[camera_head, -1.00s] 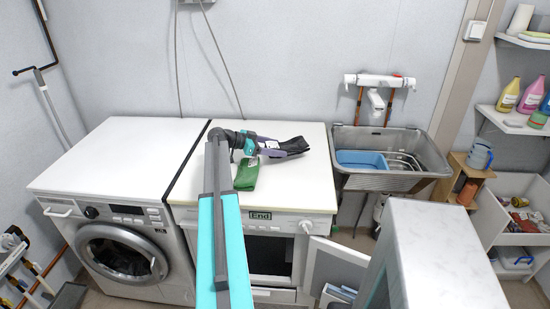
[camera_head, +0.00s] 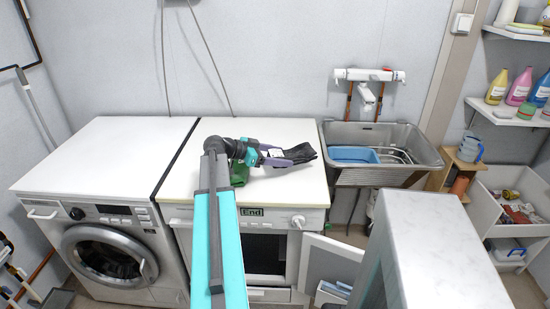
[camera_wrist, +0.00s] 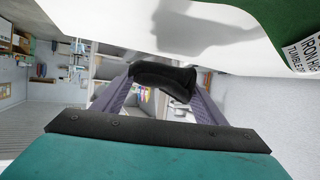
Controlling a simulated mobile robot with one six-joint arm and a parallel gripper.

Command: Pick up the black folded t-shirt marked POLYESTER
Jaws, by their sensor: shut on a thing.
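The black folded t-shirt (camera_head: 302,154) is held at the tips of my gripper (camera_head: 290,161), a little above the white top (camera_head: 290,186) of the dryer-like appliance. In the wrist view the black t-shirt (camera_wrist: 165,79) sits between the two purple fingers of my gripper (camera_wrist: 163,84), which are shut on it. Its POLYESTER marking cannot be read here. A green folded cloth (camera_head: 240,174) lies on the same top, partly hidden by my arm. It also shows in the wrist view (camera_wrist: 285,15) with a white printed label.
A white washing machine (camera_head: 105,160) stands to the left. A metal sink (camera_head: 425,150) with a blue basin (camera_head: 352,155) is to the right. A white cabinet (camera_head: 435,250) stands in the right foreground. The top's front right is clear.

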